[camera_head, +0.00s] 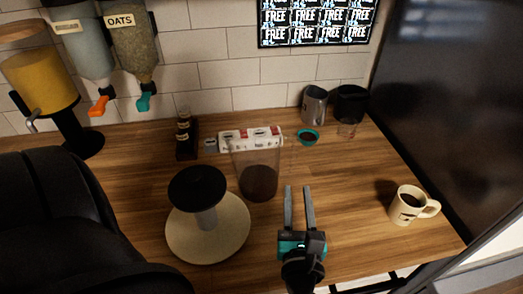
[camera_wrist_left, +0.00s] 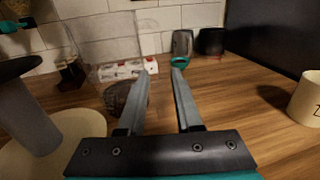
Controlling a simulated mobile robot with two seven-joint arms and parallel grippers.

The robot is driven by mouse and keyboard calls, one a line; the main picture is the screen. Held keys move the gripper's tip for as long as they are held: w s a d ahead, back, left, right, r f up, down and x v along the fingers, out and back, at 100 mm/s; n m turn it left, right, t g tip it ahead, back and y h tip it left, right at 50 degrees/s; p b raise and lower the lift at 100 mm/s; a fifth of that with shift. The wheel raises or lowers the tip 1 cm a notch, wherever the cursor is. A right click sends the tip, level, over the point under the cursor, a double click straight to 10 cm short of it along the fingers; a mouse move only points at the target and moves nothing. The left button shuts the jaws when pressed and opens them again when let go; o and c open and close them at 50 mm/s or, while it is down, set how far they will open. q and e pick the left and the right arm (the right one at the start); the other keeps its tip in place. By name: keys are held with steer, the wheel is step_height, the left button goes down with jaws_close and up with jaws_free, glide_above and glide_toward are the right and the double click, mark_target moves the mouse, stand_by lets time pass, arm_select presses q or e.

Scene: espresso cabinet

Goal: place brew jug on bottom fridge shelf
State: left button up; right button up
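The brew jug (camera_head: 258,178) looks like a clear, tall container with dark contents at the bottom, standing upright on the wooden counter. My left gripper (camera_head: 298,188) is open and empty, just to the right of the jug in the head view. In the left wrist view the jug (camera_wrist_left: 125,98) shows left of and partly behind the left finger of my left gripper (camera_wrist_left: 165,66); I cannot tell whether they touch. My right gripper is not in view. I cannot make out a fridge shelf in either view.
A round cream stand with a black top (camera_head: 207,240) is close left of the jug. White-red boxes (camera_head: 250,138) lie behind it. A cream mug (camera_head: 408,205) stands at right, by a dark panel (camera_head: 460,110). A metal pitcher (camera_head: 314,104) stands at back. Counter between gripper and mug is clear.

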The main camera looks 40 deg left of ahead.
mark_target(295, 158)
arm_select(q)
steer(key=x, duration=1.5)
steer(key=shift+a+r+p, duration=0.15)
steer(key=shift+r+p, duration=0.15)
steer(key=shift+c, duration=0.2)
jaws_close()
stand_by(0.5)
steer(key=shift+r, duration=0.1)
